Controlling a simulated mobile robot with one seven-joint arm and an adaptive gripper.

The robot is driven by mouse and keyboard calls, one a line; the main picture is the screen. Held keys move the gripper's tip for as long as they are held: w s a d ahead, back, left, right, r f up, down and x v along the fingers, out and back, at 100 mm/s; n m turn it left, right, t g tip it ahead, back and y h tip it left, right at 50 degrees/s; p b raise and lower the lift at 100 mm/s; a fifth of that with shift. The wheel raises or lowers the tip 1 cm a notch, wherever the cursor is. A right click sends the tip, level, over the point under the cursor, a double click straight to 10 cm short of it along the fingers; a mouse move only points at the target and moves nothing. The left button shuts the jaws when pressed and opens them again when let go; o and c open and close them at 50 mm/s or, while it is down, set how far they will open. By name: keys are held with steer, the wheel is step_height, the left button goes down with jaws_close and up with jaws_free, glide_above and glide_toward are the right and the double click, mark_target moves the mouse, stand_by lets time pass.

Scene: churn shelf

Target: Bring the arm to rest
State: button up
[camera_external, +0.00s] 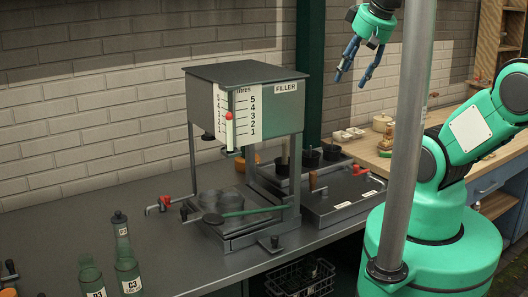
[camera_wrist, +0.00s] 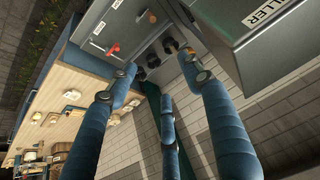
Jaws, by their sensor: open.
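My gripper (camera_external: 360,62) is raised in the air at the upper right of the external view, in front of the brick wall. Its blue fingers point down and are spread apart with nothing between them. In the wrist view the blue fingers of my gripper (camera_wrist: 165,100) reach up from the lower edge, apart and empty. My green arm (camera_external: 470,130) is bent above its green base, partly hidden by a grey pole. The gripper touches nothing that I can see.
A grey filler machine (camera_external: 245,85) stands on the dark counter (camera_external: 190,240), left of my gripper. Green bottles (camera_external: 128,272) stand at the lower left. A wooden worktop (camera_external: 405,160) holds small dishes. A grey pole (camera_external: 408,130) rises before my arm.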

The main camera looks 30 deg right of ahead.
steer(key=shift+f+b, duration=1.75)
steer(key=shift+f, duration=0.45)
